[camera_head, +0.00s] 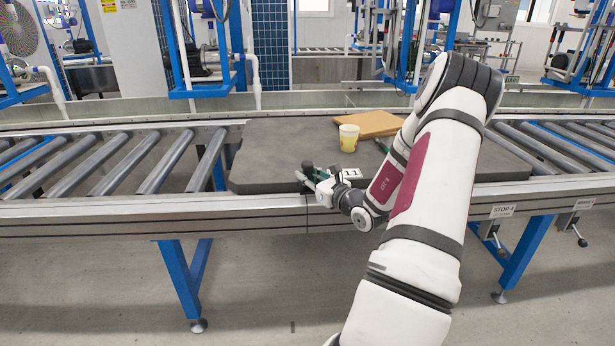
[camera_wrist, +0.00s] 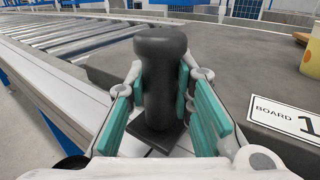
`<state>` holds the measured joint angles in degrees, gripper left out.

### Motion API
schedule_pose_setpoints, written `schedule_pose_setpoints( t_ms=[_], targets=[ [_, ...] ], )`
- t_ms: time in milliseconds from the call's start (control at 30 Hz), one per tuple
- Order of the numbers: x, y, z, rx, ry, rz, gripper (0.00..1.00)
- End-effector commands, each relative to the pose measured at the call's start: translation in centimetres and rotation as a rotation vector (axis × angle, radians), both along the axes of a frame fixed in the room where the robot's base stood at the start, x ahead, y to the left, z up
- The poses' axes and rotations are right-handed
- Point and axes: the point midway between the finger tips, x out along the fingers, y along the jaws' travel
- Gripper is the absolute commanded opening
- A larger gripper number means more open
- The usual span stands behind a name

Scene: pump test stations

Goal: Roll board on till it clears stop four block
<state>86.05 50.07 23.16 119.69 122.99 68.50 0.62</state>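The board (camera_head: 290,150) is a wide dark grey slab lying flat on the roller conveyor. My gripper (camera_head: 320,180) is at the board's near left part. In the wrist view, a black round-headed post (camera_wrist: 160,75) with a flat base stands upright between the teal finger pads, which seem to touch it on both sides. How the post joins the board is hidden. A "STOP 4" sign (camera_head: 502,211) hangs on the front rail, right of the board's middle. I cannot make out its stop block.
A yellow and white cup (camera_head: 349,138) stands on the board, beside a flat brown piece (camera_head: 372,122). Bare rollers (camera_head: 120,165) lie to the left, and more rollers (camera_head: 560,145) to the right. My arm hides part of the board. Another sign (camera_head: 584,204) hangs farther right.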

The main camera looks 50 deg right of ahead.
Motion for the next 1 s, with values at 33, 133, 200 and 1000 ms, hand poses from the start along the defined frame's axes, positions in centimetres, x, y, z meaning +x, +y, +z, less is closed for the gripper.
schedule_pose_setpoints(
  t_ms=[33,133,200,1000],
  targets=[
    [0.0,0.0,0.0,0.0,0.0,0.0,0.01],
    [0.0,0.0,0.0,0.0,0.0,0.0,0.0],
    [0.0,0.0,0.0,0.0,0.0,0.0,0.0],
    [-5.2,-4.5,0.0,-0.001,0.0,-0.003,0.0]
  ],
)
